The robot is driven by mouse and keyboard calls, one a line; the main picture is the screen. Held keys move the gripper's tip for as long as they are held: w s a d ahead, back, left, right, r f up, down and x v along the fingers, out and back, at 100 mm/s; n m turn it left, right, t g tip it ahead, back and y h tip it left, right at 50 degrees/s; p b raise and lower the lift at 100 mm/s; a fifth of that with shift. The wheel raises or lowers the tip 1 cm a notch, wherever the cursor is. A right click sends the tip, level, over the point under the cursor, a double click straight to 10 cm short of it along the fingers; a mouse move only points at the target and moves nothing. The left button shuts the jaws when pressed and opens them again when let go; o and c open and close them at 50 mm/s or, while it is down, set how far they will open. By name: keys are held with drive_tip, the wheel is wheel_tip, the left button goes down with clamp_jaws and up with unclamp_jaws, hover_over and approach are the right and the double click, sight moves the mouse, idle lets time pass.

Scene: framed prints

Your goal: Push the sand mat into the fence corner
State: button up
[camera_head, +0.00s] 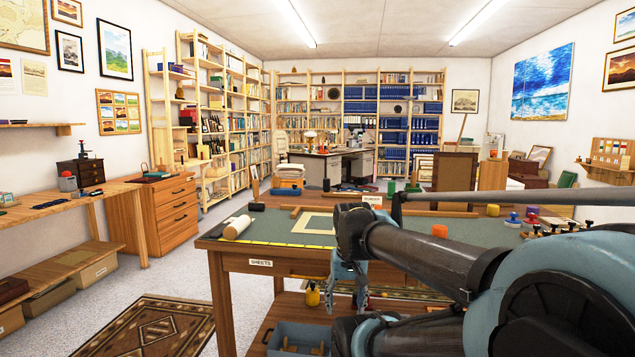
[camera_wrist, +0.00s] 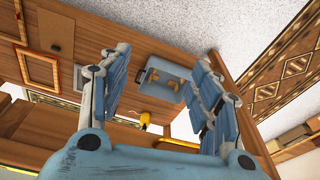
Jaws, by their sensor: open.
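The sand mat (camera_head: 312,232), a pale sand-coloured frame with an open window, lies flat on the green top of the worktable (camera_head: 262,228). Its right part is hidden behind my arm. A low wooden strip (camera_head: 312,208), which looks like part of the fence, lies just beyond it; I cannot make out the corner. My gripper (camera_head: 347,283) hangs in front of the table's near edge, below the top and apart from the mat. In the wrist view my gripper (camera_wrist: 163,60) has its blue fingers spread with nothing between them. The mat is not recognizable there.
A pale roll (camera_head: 237,227) lies at the table's left end. A blue-grey bin (camera_head: 298,338) sits on the lower shelf, also seen between my fingers in the wrist view (camera_wrist: 158,91).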

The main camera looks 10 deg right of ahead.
drive_tip(key=w+r+m+g, duration=0.1)
drive_tip(key=w+r+m, duration=0.9)
drive_tip(key=w+r, duration=0.65)
wheel_tip(320, 180, up, 9)
drive_tip(key=m+g, duration=0.1)
drive_tip(key=m, duration=0.9)
hover_over(317, 232)
drive_tip(key=shift+w+r, duration=0.2)
drive_tip(key=shift+w, duration=0.05)
drive_tip(key=shift+f, duration=0.1)
wheel_tip(317, 232, down, 17)
drive_tip(key=shift+f, duration=0.1)
drive_tip(key=shift+c, duration=0.2)
drive_tip(key=c, duration=1.1)
